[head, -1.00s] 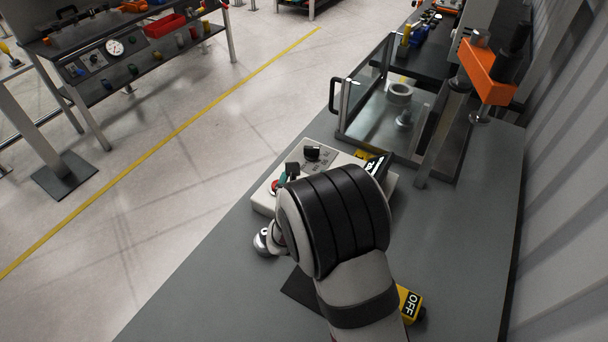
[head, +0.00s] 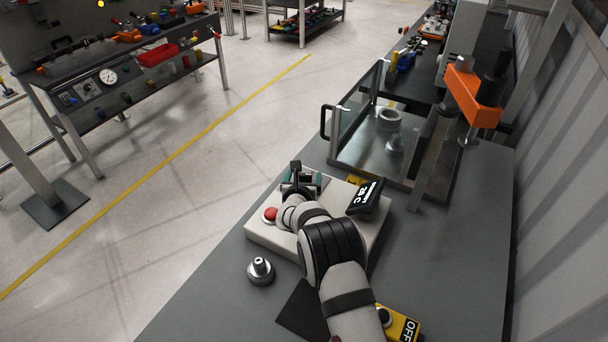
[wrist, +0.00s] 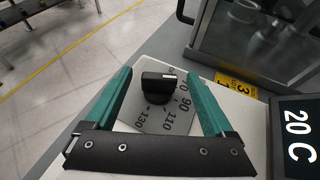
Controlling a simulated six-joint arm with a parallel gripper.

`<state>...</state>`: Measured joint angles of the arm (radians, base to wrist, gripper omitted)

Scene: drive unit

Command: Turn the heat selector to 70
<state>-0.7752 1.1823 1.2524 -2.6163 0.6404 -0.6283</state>
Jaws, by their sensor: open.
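The heat selector is a black knob (wrist: 158,87) on a pale dial plate marked 70, 90, 110 and 130 in the wrist view. A white mark shows at its right end, on the side of the 70; the exact setting is hard to read. My gripper (wrist: 158,76) is open, with one teal finger on each side of the knob and a gap to it on both sides. In the head view my gripper (head: 303,180) is over the dial and largely hides the knob. The display (head: 367,198) reads 20 C; it also shows in the wrist view (wrist: 297,135).
The control box (head: 372,232) has a red button (head: 270,214) at its left. A metal part (head: 260,270) stands in front of it and a yellow OFF box (head: 400,325) at the front right. A glass-sided enclosure (head: 350,128) stands behind. Bare bench lies to the right.

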